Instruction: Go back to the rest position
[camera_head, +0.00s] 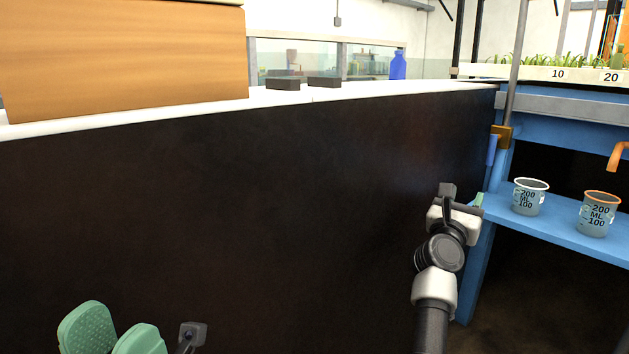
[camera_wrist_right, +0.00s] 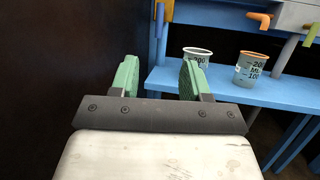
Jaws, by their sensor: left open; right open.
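My left gripper (camera_head: 113,337) shows at the bottom left of the head view, in front of the dark panel. Its two green fingers are apart with nothing between them. My right arm rises at the right of the head view, and its gripper (camera_head: 477,201) is mostly hidden behind my wrist, with a bit of green showing. In the right wrist view the right gripper (camera_wrist_right: 159,80) has its green fingers wide apart and empty. It is in front of the blue shelf (camera_wrist_right: 225,88), and no cup is between the fingers.
A white-rimmed cup (camera_head: 529,198) and an orange-rimmed cup (camera_head: 598,215) stand on the blue shelf at the right. The dark panel (camera_head: 250,200) fills the middle below a white counter. A wooden box (camera_head: 120,60), dark blocks and a blue bottle (camera_head: 398,66) stand on the counter.

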